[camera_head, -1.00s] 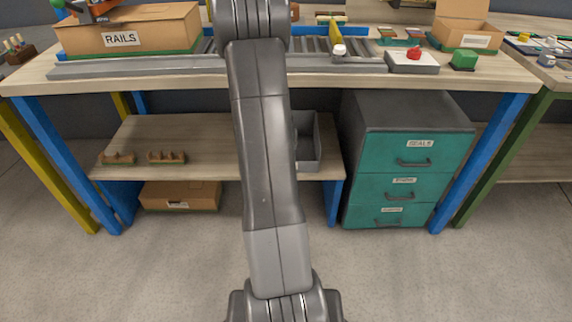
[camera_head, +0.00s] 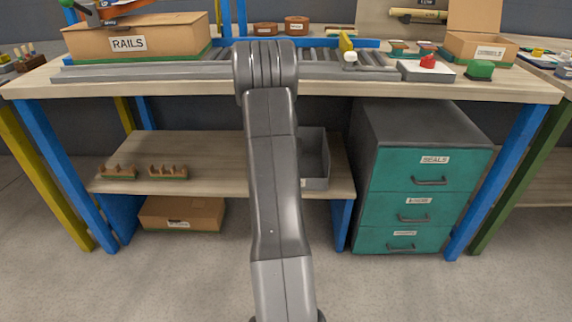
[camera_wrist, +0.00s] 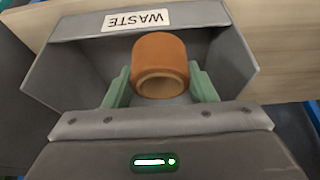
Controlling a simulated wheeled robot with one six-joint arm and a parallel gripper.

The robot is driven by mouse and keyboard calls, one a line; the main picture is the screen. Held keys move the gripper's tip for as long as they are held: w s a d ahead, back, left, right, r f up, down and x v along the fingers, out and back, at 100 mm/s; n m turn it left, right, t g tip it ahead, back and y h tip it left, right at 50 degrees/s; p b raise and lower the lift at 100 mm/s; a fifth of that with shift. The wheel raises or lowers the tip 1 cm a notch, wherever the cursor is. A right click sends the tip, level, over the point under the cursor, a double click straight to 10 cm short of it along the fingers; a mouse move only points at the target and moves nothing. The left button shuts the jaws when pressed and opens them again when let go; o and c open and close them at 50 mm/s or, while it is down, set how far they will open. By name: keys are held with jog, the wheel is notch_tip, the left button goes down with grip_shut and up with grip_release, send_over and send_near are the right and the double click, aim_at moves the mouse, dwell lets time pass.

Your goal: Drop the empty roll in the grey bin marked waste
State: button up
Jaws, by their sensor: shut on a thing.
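The empty roll (camera_wrist: 160,52) is an orange-brown hollow cylinder in the wrist view, its open end facing the camera. My gripper (camera_wrist: 161,87) is shut on it, with one green finger at each side. The grey bin (camera_wrist: 68,62) lies behind and around the roll in that view, its white WASTE label upside down on the far wall. I cannot tell whether the roll is above the rim or inside it. In the head view the grey bin (camera_head: 316,160) stands on the lower shelf, partly hidden by my arm. My gripper is hidden there.
The bench top (camera_head: 190,87) overhangs the lower shelf (camera_head: 215,150). Right of the bin stands a teal drawer cabinet (camera_head: 415,205). Small wooden holders (camera_head: 168,171) sit on the shelf's left. A RAILS carton (camera_head: 140,40) and a conveyor are on the bench.

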jog(key=w+b, duration=0.2)
jog(key=w, duration=0.6)
jog(key=shift+w+f+b, duration=0.2)
jog(key=shift+f+b, duration=1.05)
jog(key=shift+f, duration=2.2)
jog(key=shift+f, duration=0.6)
jog(key=shift+f, duration=0.1)
jog(key=o, duration=0.9)
jog(key=shift+o, duration=0.2)
